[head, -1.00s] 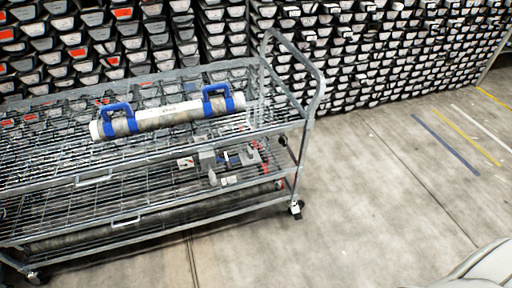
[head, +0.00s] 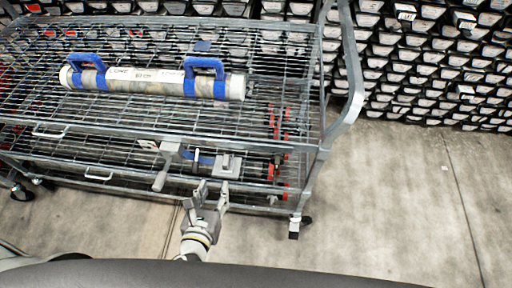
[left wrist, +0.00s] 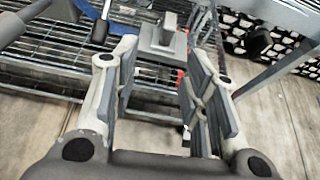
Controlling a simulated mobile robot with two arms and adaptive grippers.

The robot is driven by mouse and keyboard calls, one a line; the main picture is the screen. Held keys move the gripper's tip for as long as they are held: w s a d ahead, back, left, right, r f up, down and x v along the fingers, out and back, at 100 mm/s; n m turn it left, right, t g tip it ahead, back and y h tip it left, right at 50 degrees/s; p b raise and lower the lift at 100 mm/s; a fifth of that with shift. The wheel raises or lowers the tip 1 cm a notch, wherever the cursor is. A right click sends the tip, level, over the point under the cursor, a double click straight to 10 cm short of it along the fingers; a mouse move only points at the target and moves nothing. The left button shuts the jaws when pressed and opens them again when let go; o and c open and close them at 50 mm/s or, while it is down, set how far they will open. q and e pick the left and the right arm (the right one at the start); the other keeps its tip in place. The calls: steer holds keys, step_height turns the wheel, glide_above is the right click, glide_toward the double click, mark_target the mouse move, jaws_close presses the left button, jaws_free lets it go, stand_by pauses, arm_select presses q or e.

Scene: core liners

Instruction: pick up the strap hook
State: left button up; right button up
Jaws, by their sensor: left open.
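A blue strap-like piece (head: 200,157), possibly the strap hook, lies on the cart's lower shelf, partly hidden by the shelf above. A blue piece (left wrist: 87,9) also shows at the top left of the left wrist view. Beside it sits a grey block on a flat base (head: 228,166), also in the left wrist view (left wrist: 162,40). A grey T-shaped tool (head: 165,165) lies left of it. My left gripper (head: 211,189) is open and empty at the cart's front edge, short of these things; its fingers (left wrist: 155,90) point toward the shelf. My right gripper is not in view.
The wire cart (head: 105,130) carries a core tube with blue handles (head: 150,82) on its upper shelf. Red clamp-like items (head: 278,150) stand right of the grey block. The cart's upright frame (head: 345,110) bounds the right side. Free floor (head: 385,205) lies right.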

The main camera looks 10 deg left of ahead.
mark_target(225, 161)
arm_select(q)
steer(key=shift+m+t, duration=0.3)
steer(key=w, duration=0.5)
steer(key=shift+d+f, duration=0.15)
steer(key=shift+d, duration=0.15)
steer(key=shift+w+d+f, duration=0.1)
steer(key=shift+w, duration=0.45)
steer(key=x, duration=0.4)
steer(key=shift+w+d+p, duration=0.15)
steer(key=shift+w+p, duration=0.2)
steer(key=shift+w, duration=0.05)
jaws_close()
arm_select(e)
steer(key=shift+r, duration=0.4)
